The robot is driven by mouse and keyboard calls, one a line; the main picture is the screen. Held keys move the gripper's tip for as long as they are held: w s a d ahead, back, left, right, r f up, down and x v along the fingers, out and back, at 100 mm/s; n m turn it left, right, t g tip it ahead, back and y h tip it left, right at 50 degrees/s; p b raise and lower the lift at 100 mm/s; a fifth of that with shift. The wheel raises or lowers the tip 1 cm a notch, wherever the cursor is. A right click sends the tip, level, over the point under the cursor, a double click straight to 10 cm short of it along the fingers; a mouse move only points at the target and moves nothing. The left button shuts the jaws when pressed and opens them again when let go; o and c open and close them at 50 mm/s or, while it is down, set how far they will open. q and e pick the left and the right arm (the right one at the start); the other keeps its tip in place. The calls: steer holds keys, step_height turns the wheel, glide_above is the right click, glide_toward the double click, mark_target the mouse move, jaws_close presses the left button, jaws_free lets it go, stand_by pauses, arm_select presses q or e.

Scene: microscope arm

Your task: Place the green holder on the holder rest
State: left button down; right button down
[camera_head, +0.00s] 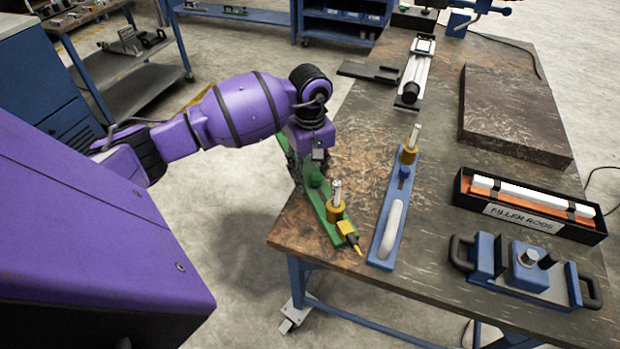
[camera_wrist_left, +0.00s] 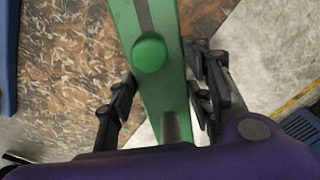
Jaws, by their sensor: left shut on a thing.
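The green holder (camera_head: 326,206) is a long green bar at the table's left edge. A yellow block with an upright metal piece and a yellow tip sit at its near end. My left gripper (camera_head: 300,168) is shut on its far part, and the wrist partly hides the grip. In the left wrist view the green holder (camera_wrist_left: 160,85) runs between the two dark fingers (camera_wrist_left: 160,100), with a round green knob on top. Bare floor shows beside it there. Whether it touches the table I cannot tell. I cannot tell which thing is the holder rest.
A blue bar (camera_head: 388,222) with a white handle lies right of the green holder on the table (camera_head: 345,140). A blue block with black handles (camera_head: 528,270), a filler rods tray (camera_head: 530,207) and a dark slab (camera_head: 512,105) are on the right. A silver rail (camera_head: 418,68) lies farther back.

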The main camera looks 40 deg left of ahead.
arm_select(q)
steer(key=shift+f, duration=1.3)
steer(key=shift+f, duration=0.2)
steer(key=c, duration=0.9)
jaws_free()
